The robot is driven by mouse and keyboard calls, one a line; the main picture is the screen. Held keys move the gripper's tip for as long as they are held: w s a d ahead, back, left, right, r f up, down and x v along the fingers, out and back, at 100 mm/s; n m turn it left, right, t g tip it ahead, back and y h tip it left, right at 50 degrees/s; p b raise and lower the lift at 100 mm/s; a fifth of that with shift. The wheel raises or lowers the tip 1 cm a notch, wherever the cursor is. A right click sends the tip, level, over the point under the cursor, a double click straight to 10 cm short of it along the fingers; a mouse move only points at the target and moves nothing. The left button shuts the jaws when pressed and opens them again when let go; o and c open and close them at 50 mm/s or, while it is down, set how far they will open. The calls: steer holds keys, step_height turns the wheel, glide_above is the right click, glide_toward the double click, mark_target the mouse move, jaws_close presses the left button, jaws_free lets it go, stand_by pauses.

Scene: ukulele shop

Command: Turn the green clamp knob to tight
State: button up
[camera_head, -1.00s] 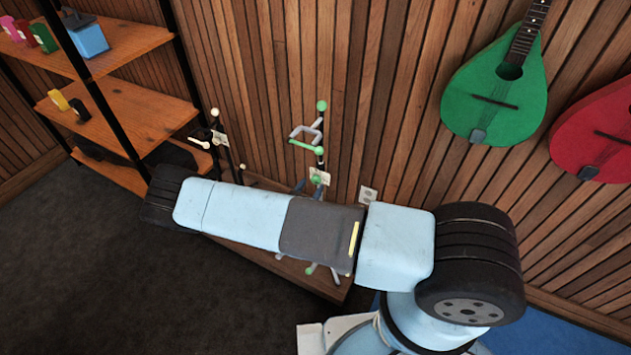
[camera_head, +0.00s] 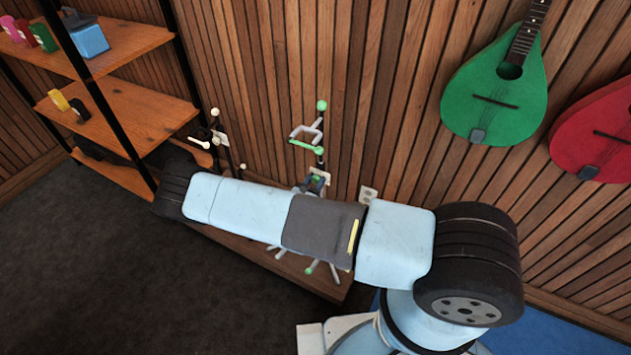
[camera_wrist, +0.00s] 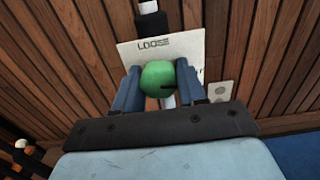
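The green clamp knob (camera_wrist: 158,78) is round, with a short dark mark on its right side, in front of a white card (camera_wrist: 165,45) that reads LOOSE at the top. In the head view my gripper (camera_head: 316,183) is at the knob on the stand (camera_head: 320,150) with green tips and a grey cradle.
A second stand with cream tips (camera_head: 217,135) is to the left, near a wooden shelf (camera_head: 130,112). A wall outlet (camera_head: 368,194) is right of the knob. A green instrument (camera_head: 497,90) and a red one (camera_head: 600,130) hang on the wall.

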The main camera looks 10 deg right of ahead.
steer(key=c, duration=0.5)
steer(key=shift+m, duration=1.8)
steer(key=o, duration=1)
steer(key=shift+o, duration=0.2)
steer(key=shift+a, duration=0.1)
steer(key=v, duration=1.3)
steer(key=shift+s+a, duration=0.2)
steer(key=shift+s, duration=0.15)
steer(key=shift+f, duration=0.1)
